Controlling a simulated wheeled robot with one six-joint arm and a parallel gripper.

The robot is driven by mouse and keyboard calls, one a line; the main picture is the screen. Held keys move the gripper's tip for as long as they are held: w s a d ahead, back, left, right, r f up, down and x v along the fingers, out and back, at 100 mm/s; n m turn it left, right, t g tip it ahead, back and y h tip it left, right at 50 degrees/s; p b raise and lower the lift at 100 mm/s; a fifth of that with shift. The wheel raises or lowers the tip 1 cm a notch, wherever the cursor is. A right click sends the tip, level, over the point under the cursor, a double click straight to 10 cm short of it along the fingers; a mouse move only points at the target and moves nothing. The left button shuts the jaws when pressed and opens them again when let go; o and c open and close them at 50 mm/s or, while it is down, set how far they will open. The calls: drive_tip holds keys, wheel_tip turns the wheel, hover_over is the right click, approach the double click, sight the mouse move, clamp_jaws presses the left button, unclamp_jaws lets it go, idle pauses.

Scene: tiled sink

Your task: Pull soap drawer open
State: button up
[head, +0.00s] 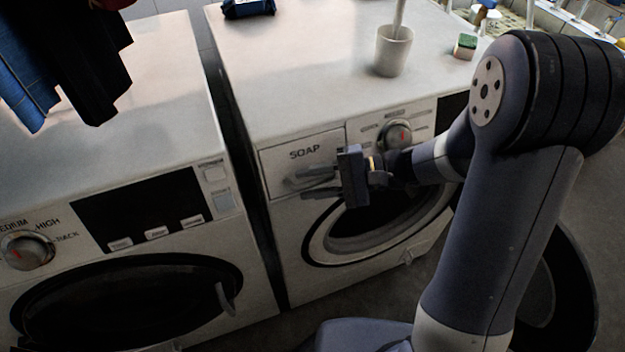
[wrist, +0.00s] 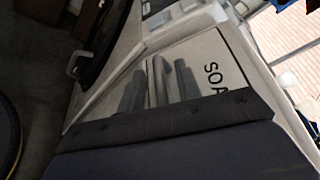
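The soap drawer (head: 278,160), labelled SOAP, is at the upper left of the right-hand machine's front and looks flush with it. Its grey handle (head: 293,177) is partly hidden by my fingers. My gripper (head: 308,183) is at the drawer, its fingers pointing left toward the front. In the wrist view, the drawer front (wrist: 205,55) fills the middle, and the handle (wrist: 158,85) lies between the two spread fingers of my gripper (wrist: 160,72). The fingers look apart, one on each side of the handle; contact is not clear.
The right-hand washing machine (head: 290,80) has a dial (head: 395,135) and a round door (head: 345,240) below. A cup (head: 392,52) and a sponge (head: 465,46) stand on top. Another machine (head: 130,130) is at the left across a narrow gap.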

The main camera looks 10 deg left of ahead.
clamp_jaws()
idle(0.3)
idle(0.4)
